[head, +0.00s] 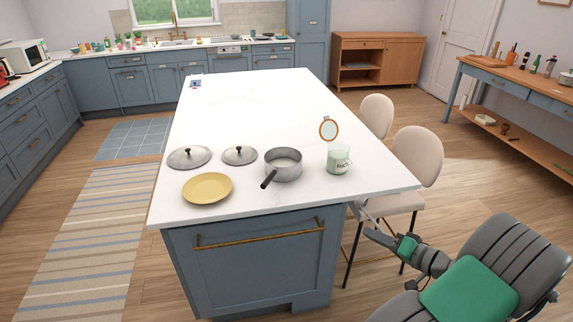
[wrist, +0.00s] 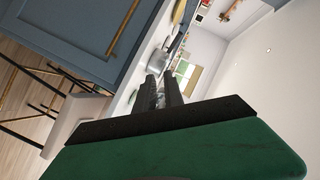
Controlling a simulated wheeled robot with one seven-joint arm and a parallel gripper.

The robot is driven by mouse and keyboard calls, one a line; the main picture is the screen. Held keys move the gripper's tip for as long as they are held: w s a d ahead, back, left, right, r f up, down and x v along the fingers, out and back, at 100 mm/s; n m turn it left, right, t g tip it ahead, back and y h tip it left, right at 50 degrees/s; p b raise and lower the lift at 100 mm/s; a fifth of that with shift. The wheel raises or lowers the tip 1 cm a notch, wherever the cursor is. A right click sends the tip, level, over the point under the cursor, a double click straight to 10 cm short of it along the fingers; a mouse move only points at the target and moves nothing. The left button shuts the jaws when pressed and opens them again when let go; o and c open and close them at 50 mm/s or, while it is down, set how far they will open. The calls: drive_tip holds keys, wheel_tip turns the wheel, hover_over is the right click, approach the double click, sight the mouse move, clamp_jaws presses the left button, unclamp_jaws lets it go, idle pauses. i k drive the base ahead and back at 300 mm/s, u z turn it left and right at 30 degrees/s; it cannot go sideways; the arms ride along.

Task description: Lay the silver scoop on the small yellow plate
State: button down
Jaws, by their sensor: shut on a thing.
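The small yellow plate (head: 207,188) lies empty on the front left of the white island top. It also shows as a yellow sliver at the top of the wrist view (wrist: 178,12). My gripper (head: 371,229) is just off the island's front right corner, well to the right of the plate. Its fingers (wrist: 163,90) are shut on the silver scoop (head: 363,208), a small pale metal shape beyond the fingertips. In the wrist view the fingers hide much of the scoop, so its exact tilt is unclear.
A grey saucepan (head: 283,165) with its dark handle towards the front stands right of the plate. Two lids (head: 189,157) (head: 239,155) lie behind the plate. Pale chairs (head: 418,150) line that side.

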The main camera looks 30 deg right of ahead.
sight(216, 195)
drive_tip(key=i, duration=1.5)
